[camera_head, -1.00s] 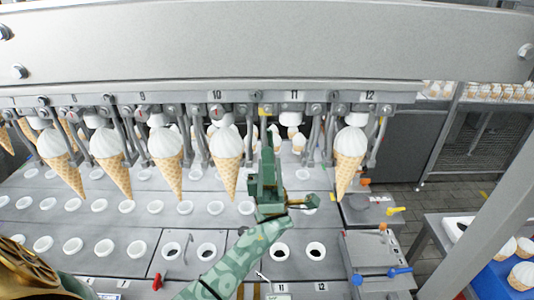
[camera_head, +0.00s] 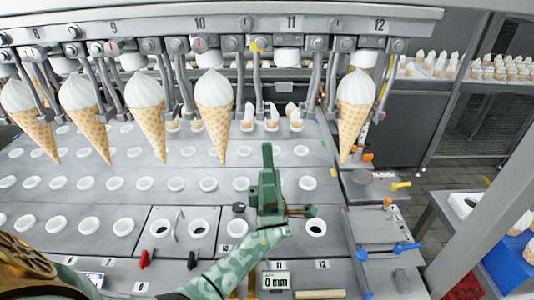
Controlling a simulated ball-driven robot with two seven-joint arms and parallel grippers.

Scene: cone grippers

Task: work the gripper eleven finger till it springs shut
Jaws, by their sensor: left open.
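Cone gripper eleven (camera_head: 259,95) hangs under the label 11 on the rail, with a yellow tag at its left finger. It holds no cone, and its two metal fingers hang apart with an open gap between them. My left gripper (camera_head: 267,158), green, points up just below these fingers. It is open and empty, seen nearly edge-on, and appears apart from the fingers. My right gripper is not in view.
Cones hang on either side, at ten (camera_head: 214,110) and twelve (camera_head: 354,105). Small cones stand behind gripper eleven. Below is a grey deck (camera_head: 120,170) with rows of white cups.

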